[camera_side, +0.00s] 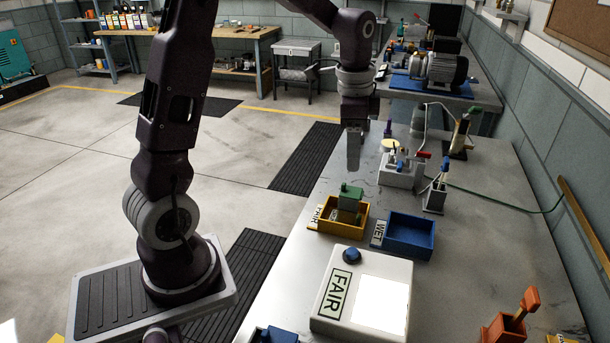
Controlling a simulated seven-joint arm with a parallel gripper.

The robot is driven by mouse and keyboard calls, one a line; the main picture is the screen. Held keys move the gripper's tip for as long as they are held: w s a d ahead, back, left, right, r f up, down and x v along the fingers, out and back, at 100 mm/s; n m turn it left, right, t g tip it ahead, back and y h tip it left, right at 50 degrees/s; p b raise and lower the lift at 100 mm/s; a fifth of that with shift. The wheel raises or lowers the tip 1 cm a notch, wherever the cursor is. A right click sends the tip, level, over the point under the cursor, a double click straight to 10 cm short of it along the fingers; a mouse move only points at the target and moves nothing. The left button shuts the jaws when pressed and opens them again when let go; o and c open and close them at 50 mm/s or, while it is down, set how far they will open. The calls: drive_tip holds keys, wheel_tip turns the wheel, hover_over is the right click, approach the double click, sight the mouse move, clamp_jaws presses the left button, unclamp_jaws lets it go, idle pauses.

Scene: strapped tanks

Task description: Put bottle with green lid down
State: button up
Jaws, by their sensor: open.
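The bottle with the green lid (351,193) stands upright in the yellow tray (326,227), which has a FAIR label on its left side. Its lower part is hidden by the tray wall. My gripper (354,168) points straight down above the bottle, a short gap over the lid. It is open and holds nothing. Its fingers overlap from this side, so the gap between them does not show.
An empty blue tray (421,250) marked WET sits right of the yellow one. A white box (325,318) with a lit panel, blue knob and FAIR sign stands in front. A grey fixture (397,178) stands behind.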

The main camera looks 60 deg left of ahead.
drive_tip(key=s+d+r+n+t, duration=0.2)
drive_tip(key=s+d+r+n, duration=0.1)
drive_tip(key=s+d+r, duration=0.55)
drive_tip(key=s+d+f+n+t, duration=0.1)
drive_tip(key=s+n, duration=0.1)
drive_tip(key=s, duration=0.5)
drive_tip(key=s+d+n+t, duration=0.1)
drive_tip(key=s+d+n, duration=0.1)
drive_tip(key=s, duration=0.5)
drive_tip(key=shift+f, duration=0.35)
drive_tip(key=shift+d, duration=0.1)
